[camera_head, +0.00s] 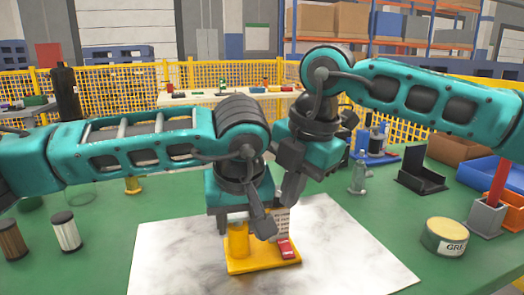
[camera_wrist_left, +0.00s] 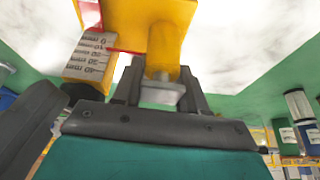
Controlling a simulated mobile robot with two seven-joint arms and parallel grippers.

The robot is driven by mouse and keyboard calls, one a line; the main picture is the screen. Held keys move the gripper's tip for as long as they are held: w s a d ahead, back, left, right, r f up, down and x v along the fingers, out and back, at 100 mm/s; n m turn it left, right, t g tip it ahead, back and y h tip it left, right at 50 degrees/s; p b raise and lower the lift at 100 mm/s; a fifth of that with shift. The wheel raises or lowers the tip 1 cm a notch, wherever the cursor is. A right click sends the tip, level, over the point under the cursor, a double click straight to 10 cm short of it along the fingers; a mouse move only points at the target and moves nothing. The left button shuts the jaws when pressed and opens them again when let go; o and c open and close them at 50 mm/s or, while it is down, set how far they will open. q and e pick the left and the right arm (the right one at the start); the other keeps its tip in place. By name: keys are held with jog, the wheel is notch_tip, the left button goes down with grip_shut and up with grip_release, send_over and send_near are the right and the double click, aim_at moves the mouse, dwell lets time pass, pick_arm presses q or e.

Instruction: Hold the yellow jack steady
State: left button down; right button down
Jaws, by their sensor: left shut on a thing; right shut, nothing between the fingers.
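The yellow jack (camera_head: 262,262) stands on a white marbled sheet on the green table. It has a flat base, an upright post, a scale plate (camera_head: 282,222) and a red part (camera_head: 286,249). My left gripper (camera_head: 238,226) is over the post from above, shut on it. In the left wrist view the yellow jack (camera_wrist_left: 165,30) has its post between my left gripper's fingers (camera_wrist_left: 160,92), and the scale plate (camera_wrist_left: 92,57) with mm marks is beside them. My right gripper (camera_head: 289,203) is shut and empty, pointing down close to the scale plate; whether it touches is unclear.
The white sheet (camera_head: 345,262) is clear around the jack. A round yellow tin (camera_head: 446,238) stands to the right, near a black holder (camera_head: 420,172) and a blue bin (camera_head: 490,172). Brown (camera_head: 11,239) and white (camera_head: 66,232) cylinders stand at left. A yellow fence (camera_head: 215,74) runs behind.

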jog(key=shift+s+a, duration=0.15)
dwell(0.3)
notch_tip(320, 180, up, 6)
jog(key=shift+s+d, duration=0.2)
jog(key=shift+s, duration=0.05)
dwell(0.4)
notch_tip(320, 180, down, 6)
jog(key=w+d, duration=0.2)
jog(key=shift+w, duration=0.35)
dwell(0.5)
jog(key=shift+a, duration=0.25)
dwell(0.4)
